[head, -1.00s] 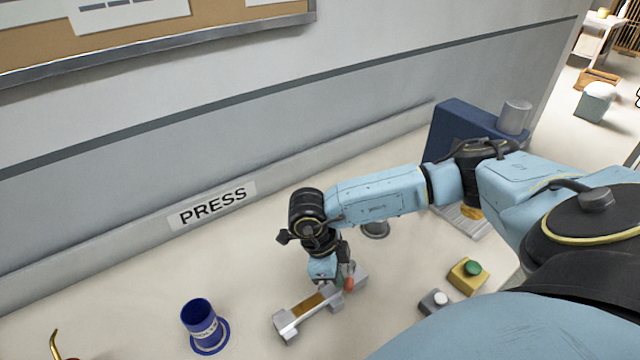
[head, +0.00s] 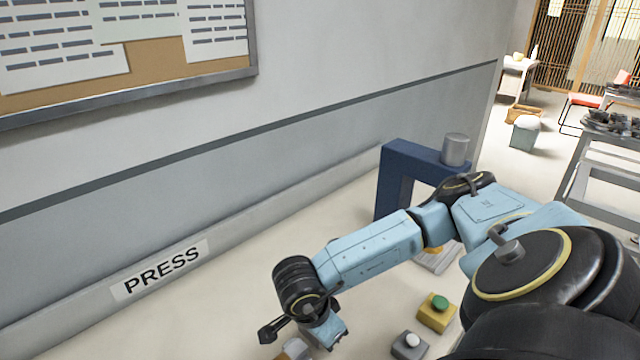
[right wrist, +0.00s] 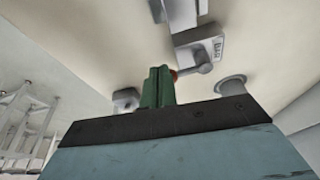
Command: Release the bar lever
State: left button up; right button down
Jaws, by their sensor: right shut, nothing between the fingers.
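The bar lever (right wrist: 200,68) shows in the right wrist view as a short grey arm with a rounded end on a grey fixture. A red knob (right wrist: 174,74) shows just behind my fingertips and is partly hidden by them. My right gripper (right wrist: 158,72) has green fingers that are shut together with nothing between them; I cannot tell whether they touch the knob. In the head view only a corner of the grey fixture (head: 293,348) shows at the bottom edge, below my right wrist. My left gripper is not in view.
A blue press frame (head: 393,165) with a grey cylinder (head: 455,150) stands behind my right arm.

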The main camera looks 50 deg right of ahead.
jog(key=shift+s+d, duration=0.1)
jog(key=shift+d, duration=0.05)
dwell(0.4)
jog(key=a+r, duration=0.7)
jog(key=r, duration=0.3)
jog(key=shift+w+r+p, duration=0.2)
jog(key=shift+w+p, duration=0.15)
jog(key=shift+w, duration=0.05)
jog(key=shift+s+f, duration=0.1)
